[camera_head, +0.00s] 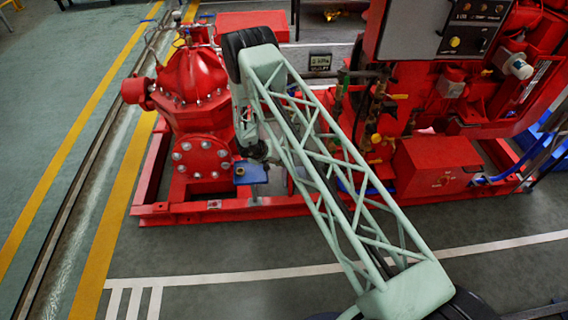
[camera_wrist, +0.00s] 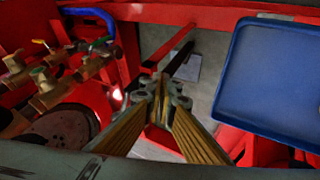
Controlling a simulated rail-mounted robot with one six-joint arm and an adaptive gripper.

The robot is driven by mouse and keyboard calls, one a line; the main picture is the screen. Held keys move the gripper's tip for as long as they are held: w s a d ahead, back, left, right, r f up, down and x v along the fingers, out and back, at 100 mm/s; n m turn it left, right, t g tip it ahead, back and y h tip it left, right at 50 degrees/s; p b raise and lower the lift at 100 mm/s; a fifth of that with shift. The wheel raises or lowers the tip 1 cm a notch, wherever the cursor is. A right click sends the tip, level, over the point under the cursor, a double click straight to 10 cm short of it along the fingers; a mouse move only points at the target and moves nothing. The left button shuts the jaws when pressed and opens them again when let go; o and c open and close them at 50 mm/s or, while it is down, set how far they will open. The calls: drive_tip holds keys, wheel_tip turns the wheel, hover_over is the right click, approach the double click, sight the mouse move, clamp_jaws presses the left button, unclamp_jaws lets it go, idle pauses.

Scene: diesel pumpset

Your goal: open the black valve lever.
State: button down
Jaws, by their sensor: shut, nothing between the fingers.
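My gripper (camera_wrist: 161,92) is in the middle of the wrist view. Its two ribbed, yellowish-brown fingers come together at the tips with nothing between them. In the head view it hangs below the end of my arm, near the red pump's flange, and is mostly hidden. Brass valves (camera_wrist: 50,95) stand to the left of the fingers in the wrist view, apart from them.
A blue plate (camera_wrist: 275,78) lies close to the right of my fingers; red frame beams (camera_wrist: 170,45) run behind. In the head view, the red pump (camera_head: 192,80) stands left, a control panel (camera_head: 450,25) upper right. Floor in front (camera_head: 215,255) is clear.

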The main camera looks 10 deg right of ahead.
drive_tip(key=a+r, duration=0.2)
drive_tip(key=s+a+r+p, duration=0.1)
drive_tip(key=a+r, duration=0.2)
drive_tip(key=s+a+r+p, duration=0.1)
drive_tip(key=a+r, duration=0.1)
drive_tip(key=a, duration=0.1)
drive_tip(key=shift+s+a+r, duration=0.15)
drive_tip(key=shift+s+r, duration=0.05)
drive_tip(key=shift+r, duration=0.15)
drive_tip(key=shift+w+r, duration=0.1)
idle(0.5)
